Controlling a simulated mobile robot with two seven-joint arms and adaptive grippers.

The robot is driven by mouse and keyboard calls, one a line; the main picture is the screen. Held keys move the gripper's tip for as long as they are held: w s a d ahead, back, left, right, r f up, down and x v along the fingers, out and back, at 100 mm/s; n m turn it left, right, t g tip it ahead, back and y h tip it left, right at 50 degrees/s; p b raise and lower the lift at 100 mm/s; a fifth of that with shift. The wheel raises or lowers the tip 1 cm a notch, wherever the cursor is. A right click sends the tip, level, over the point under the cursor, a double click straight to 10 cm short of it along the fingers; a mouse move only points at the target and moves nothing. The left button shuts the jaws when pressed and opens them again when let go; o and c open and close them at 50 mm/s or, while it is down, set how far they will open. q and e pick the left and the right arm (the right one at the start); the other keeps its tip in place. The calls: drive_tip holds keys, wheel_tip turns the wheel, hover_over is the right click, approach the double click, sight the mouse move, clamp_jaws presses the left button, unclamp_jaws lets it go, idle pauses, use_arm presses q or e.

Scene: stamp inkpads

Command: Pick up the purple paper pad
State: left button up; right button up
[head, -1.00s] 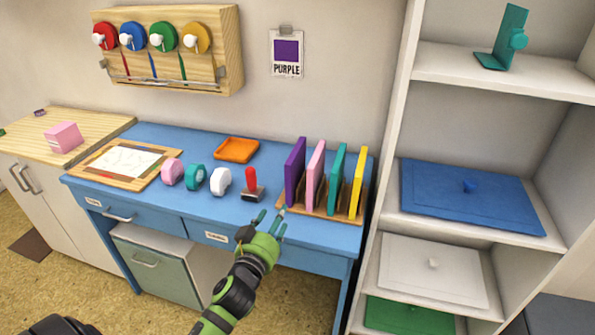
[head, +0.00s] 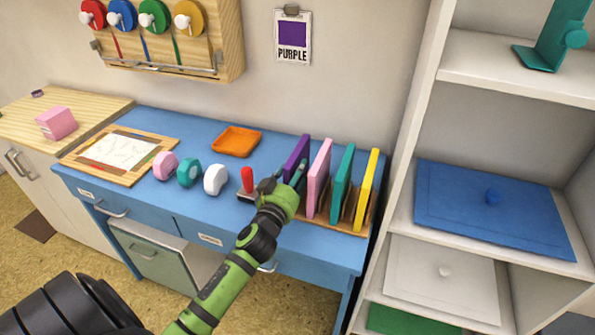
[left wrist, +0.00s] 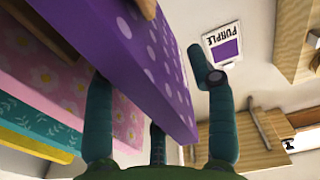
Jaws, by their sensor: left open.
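The purple paper pad (head: 298,150) stands upright in the wooden rack (head: 346,226) at the right of the blue desk, its lower part hidden by my left gripper. My left gripper (head: 284,180) is open at the pad's front. In the left wrist view the polka-dotted purple pad (left wrist: 130,50) reaches down between the spread fingers. My right gripper is not in view.
Pink (head: 318,180), teal (head: 342,185) and yellow (head: 366,190) pads stand close to the right. A red-handled stamp (head: 247,180) is just left of my gripper. An orange tray (head: 236,141) lies behind. White shelves (head: 515,75) stand at right.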

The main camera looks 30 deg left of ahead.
use_arm(q)
drive_tip(key=shift+x, duration=1.2)
drive_tip(key=shift+w+f, duration=0.1)
drive_tip(key=shift+f, duration=0.05)
clamp_jaws()
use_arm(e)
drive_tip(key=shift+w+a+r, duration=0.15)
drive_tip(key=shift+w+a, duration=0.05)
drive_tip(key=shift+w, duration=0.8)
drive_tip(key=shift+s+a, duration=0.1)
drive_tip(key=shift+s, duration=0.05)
